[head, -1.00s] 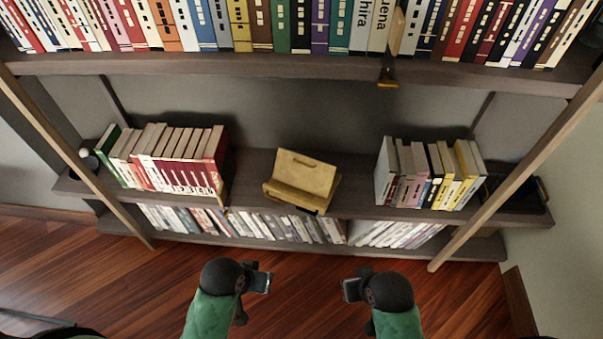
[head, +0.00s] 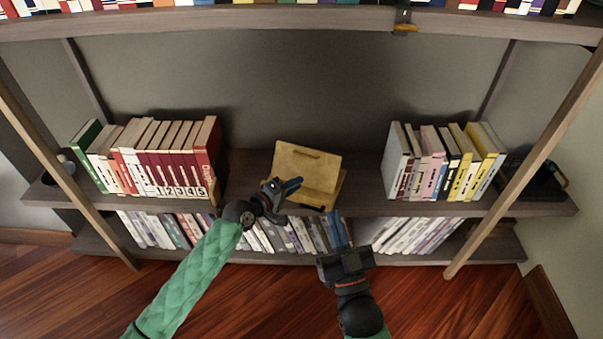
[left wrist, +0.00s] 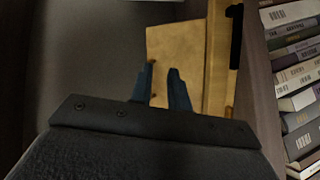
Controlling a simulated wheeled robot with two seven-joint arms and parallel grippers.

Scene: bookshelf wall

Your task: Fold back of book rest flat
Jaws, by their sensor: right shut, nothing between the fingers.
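The wooden book rest (head: 307,166) stands on the middle shelf between two groups of books. Its back panel is raised and leans back, with a slot near its top edge. Its base lies in front, partly hidden by my left gripper. My left gripper (head: 290,187) is in front of the book rest at its lower left, fingers apart and empty. The left wrist view shows the fingers (left wrist: 161,82) overlapping the pale wooden panel (left wrist: 172,45); I cannot tell whether they touch it. My right gripper (head: 338,232) is shut and empty, below and in front of the shelf edge.
Red and white books (head: 160,160) stand to the left on the same shelf, and yellow and white books (head: 445,165) to the right. The shelf (head: 365,190) is bare just right of the book rest. More books (head: 160,231) fill the lower shelf. Slanted posts frame both sides.

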